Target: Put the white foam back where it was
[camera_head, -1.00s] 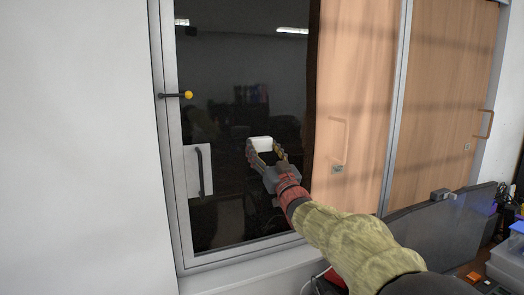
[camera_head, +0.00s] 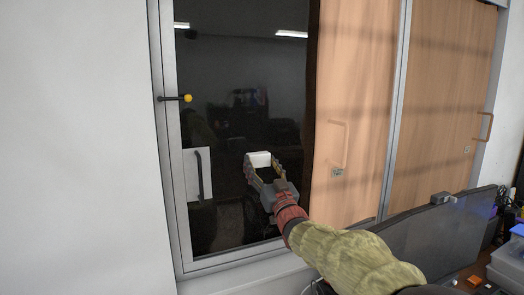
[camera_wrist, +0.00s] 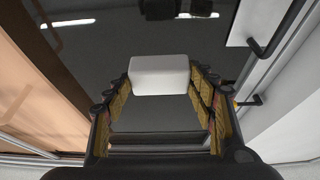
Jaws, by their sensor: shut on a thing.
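The white foam (camera_head: 260,160) is a small pale block held between the fingertips of my gripper (camera_head: 262,172). In the wrist view the foam (camera_wrist: 160,75) sits across the gap between the two fingers of my gripper (camera_wrist: 160,82), with a finger at each side. The gripper is shut on it. It is held up in front of the dark glass door (camera_head: 240,120), and I cannot tell how far from the glass it is. No empty spot for the foam can be made out.
A yellow-tipped knob (camera_head: 188,98) and a handle on a pale plate (camera_head: 198,175) are on the left of the glass door. Wooden doors (camera_head: 355,110) stand to the right. A dark monitor (camera_head: 430,235) and a pale bin (camera_head: 508,262) are at lower right.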

